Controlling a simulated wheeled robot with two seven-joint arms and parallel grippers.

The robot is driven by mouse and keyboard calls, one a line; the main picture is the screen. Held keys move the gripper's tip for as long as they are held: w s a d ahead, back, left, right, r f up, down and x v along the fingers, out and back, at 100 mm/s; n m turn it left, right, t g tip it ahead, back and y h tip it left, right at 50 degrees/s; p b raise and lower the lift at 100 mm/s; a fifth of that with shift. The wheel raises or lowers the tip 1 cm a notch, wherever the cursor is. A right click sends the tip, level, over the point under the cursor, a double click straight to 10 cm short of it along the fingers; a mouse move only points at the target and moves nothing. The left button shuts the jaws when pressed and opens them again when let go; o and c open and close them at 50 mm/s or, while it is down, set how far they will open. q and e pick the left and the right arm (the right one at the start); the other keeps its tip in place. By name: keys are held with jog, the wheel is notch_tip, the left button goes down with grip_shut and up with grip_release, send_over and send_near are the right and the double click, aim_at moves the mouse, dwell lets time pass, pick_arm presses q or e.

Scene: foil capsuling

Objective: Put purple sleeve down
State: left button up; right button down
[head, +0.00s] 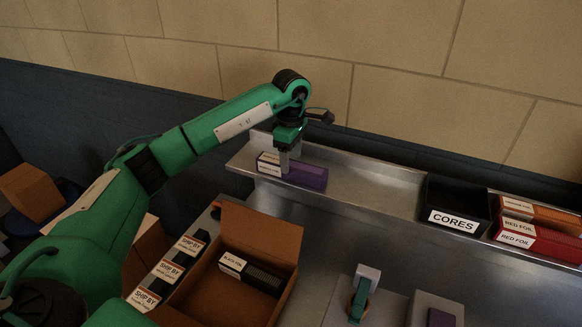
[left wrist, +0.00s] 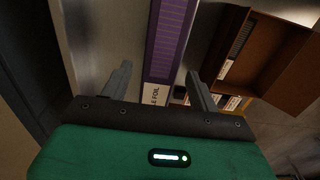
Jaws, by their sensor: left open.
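The purple sleeve (head: 308,176) is a long box with a white label, lying on the raised metal shelf at the back. In the left wrist view the purple sleeve (left wrist: 172,45) runs away from me between the fingers, with its label end nearest. My left gripper (head: 288,160) is at the sleeve from above, its fingers partly hiding the label end. In the left wrist view the left gripper (left wrist: 157,85) is open, with one finger on each side of the sleeve and gaps showing. My right gripper is not in view.
The metal shelf (head: 385,190) is bare right of the sleeve, up to a black CORES bin (head: 453,206). Orange and red foil boxes (head: 540,238) stand farther right. Below, an open cardboard box (head: 215,303) holds a black foil sleeve (head: 252,275). A small device (head: 362,290) stands on the counter.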

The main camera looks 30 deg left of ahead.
aim_at(292, 164)
pick_arm(q)
notch_tip(292, 164, up, 9)
jog(key=b, duration=0.2)
jog(key=shift+b, duration=0.35)
